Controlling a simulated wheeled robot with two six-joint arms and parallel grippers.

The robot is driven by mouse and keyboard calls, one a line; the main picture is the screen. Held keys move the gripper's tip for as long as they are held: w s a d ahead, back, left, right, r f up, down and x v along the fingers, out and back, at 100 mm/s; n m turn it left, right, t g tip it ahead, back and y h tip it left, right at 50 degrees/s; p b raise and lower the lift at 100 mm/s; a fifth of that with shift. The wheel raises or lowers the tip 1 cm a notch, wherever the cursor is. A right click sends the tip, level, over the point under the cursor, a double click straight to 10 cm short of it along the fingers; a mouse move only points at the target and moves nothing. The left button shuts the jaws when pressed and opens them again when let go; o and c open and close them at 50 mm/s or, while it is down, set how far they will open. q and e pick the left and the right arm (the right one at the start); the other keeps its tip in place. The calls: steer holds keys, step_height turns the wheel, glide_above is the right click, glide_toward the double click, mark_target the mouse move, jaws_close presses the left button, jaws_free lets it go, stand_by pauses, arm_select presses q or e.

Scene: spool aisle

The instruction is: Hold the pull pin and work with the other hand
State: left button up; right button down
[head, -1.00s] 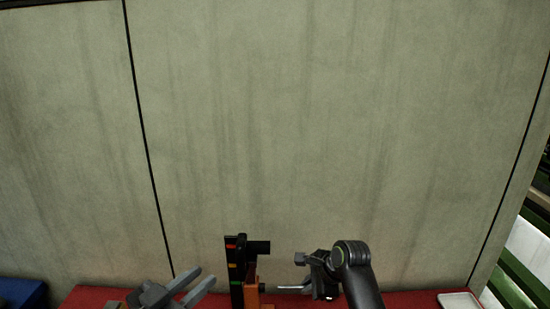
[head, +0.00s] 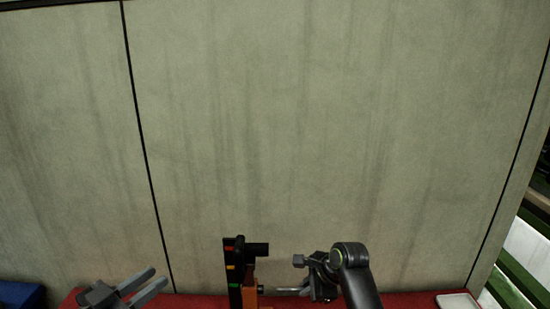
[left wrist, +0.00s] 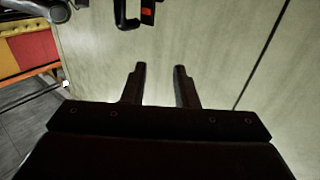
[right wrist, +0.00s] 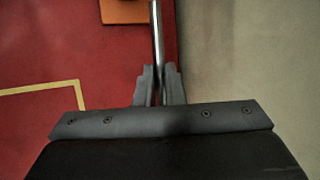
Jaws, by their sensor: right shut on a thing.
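The pull pin (head: 291,291) is a thin silver rod. My right gripper (head: 310,289) is shut on it, to the right of an orange part (head: 251,294). In the right wrist view the pin (right wrist: 157,35) runs from between the closed fingers (right wrist: 158,75) up beside an orange block (right wrist: 124,11). A black upright lever (head: 234,272) with red, yellow and green marks stands by the orange part, with a black cylinder (head: 257,249) at its top. My left gripper (head: 146,286) is open and empty, left of the lever. Its fingers (left wrist: 160,80) stand apart in the left wrist view.
A red table top (head: 410,300) lies under the fixture, with a pale tray (head: 458,300) at right. A blue box (head: 22,294) is at far left. A large grey panel wall (head: 320,140) rises behind. A yellow line (right wrist: 50,88) marks the red surface.

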mark_target(293, 289)
arm_select(q)
steer(key=a, duration=0.7)
steer(key=shift+a, duration=0.15)
arm_select(e)
steer(key=shift+f, duration=0.15)
steer(key=shift+a, duration=1.5)
steer(key=c, duration=1.4)
jaws_free()
steer(key=shift+c, duration=0.2)
